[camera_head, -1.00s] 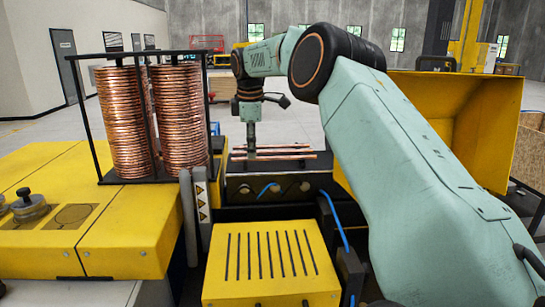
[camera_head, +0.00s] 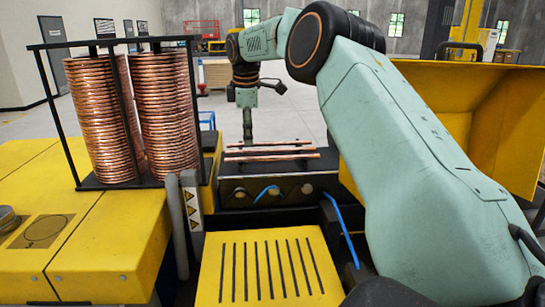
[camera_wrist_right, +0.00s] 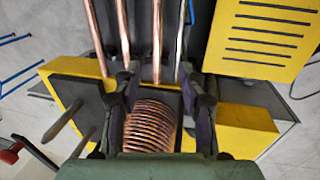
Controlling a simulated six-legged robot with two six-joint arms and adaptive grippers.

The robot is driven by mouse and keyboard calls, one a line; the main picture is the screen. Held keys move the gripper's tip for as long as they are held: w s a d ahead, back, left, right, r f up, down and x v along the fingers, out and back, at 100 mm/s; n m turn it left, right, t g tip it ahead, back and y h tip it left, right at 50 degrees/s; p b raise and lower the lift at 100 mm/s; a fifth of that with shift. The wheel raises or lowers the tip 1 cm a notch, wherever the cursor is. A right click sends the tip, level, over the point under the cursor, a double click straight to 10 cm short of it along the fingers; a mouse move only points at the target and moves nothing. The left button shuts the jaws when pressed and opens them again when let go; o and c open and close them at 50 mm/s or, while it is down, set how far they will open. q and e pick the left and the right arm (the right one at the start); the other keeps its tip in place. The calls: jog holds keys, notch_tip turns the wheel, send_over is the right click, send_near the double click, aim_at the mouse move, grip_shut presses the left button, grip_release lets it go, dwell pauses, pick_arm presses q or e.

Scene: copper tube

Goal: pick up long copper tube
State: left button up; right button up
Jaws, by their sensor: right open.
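Several thin copper tubes lie roughly parallel on the dark machine bed (camera_head: 270,170). In the head view, the nearest tube (camera_head: 285,157) looks the longest, with another tube (camera_head: 285,143) behind it. My right gripper (camera_head: 247,138) points down at the tubes, near their left part; contact cannot be told. In the right wrist view, my right gripper (camera_wrist_right: 157,80) is open with its fingers apart. A copper tube (camera_wrist_right: 157,40) runs toward the gap between the fingers, with more tubes to its left and right. Nothing is clearly held. My left gripper is not in view.
A black rack (camera_head: 62,120) with two tall copper coils (camera_head: 104,120) stands at the left on a yellow machine top (camera_head: 110,235). A slotted yellow cover (camera_head: 265,265) is in front of the bed. A large yellow hopper (camera_head: 480,110) stands at the right.

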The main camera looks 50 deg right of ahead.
notch_tip(320, 180, down, 3)
jog(key=shift+w+f+p, duration=0.1)
jog(key=shift+p, duration=0.4)
jog(key=f, duration=0.1)
jog(key=d+f, duration=0.1)
jog(key=f, duration=0.1)
jog(key=d+f+p, duration=0.1)
jog(key=shift+w+d+f, duration=0.2)
jog(key=shift+w, duration=0.2)
jog(key=shift+a+r, duration=0.2)
jog(key=shift+a, duration=0.15)
jog(key=shift+c, duration=0.2)
jog(key=shift+s+a+r, duration=0.1)
jog(key=shift+a+r, duration=0.05)
jog(key=shift+a, duration=0.15)
jog(key=shift+c, duration=1.3)
jog(key=shift+d+f, duration=0.25)
jog(key=shift+d, duration=0.25)
grip_shut()
jog(key=shift+a+r, duration=0.15)
jog(key=shift+a, duration=0.2)
